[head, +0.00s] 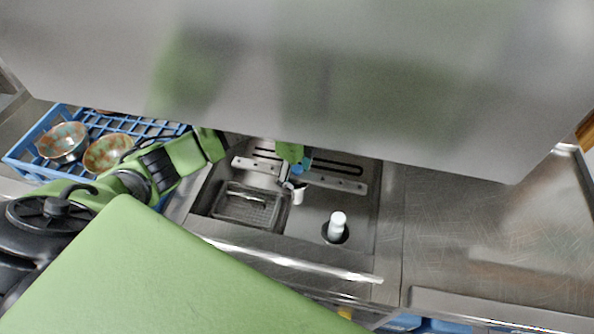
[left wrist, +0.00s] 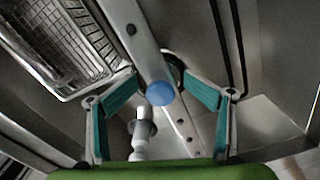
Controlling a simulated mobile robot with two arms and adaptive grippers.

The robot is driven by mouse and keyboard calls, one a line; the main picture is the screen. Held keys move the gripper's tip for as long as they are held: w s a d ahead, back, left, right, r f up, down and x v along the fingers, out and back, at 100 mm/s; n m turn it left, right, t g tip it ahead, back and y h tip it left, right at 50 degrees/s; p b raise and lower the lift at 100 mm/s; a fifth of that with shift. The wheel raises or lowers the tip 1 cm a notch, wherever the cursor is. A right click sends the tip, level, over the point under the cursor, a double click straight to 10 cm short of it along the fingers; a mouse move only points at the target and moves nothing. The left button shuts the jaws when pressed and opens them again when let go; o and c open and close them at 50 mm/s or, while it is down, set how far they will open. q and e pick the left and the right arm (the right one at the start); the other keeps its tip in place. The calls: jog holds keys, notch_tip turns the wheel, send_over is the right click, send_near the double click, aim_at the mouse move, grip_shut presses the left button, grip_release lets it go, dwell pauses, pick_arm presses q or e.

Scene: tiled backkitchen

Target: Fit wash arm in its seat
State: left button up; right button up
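The wash arm (head: 340,183) is a flat steel bar with holes along it, inside the wash chamber. It crosses the left wrist view diagonally, with a round blue cap (left wrist: 160,93) at its hub. My left gripper (left wrist: 161,75) is over the hub, its teal-padded fingers on either side of the cap. A gap shows between each pad and the cap, so it looks open. A white upright post (head: 337,222) stands in a dark round well to the front right; it also shows in the left wrist view (left wrist: 140,135). My right gripper is out of view.
A mesh filter basket (head: 243,207) lies at the chamber's left. A large steel hood (head: 330,80) hangs overhead. A blue rack (head: 30,170) with patterned bowls stands at the left. The steel counter (head: 455,225) at the right is clear.

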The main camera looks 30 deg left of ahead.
pick_arm(q)
jog(key=shift+s+d, duration=0.1)
jog(key=shift+s, duration=0.25)
dwell(0.3)
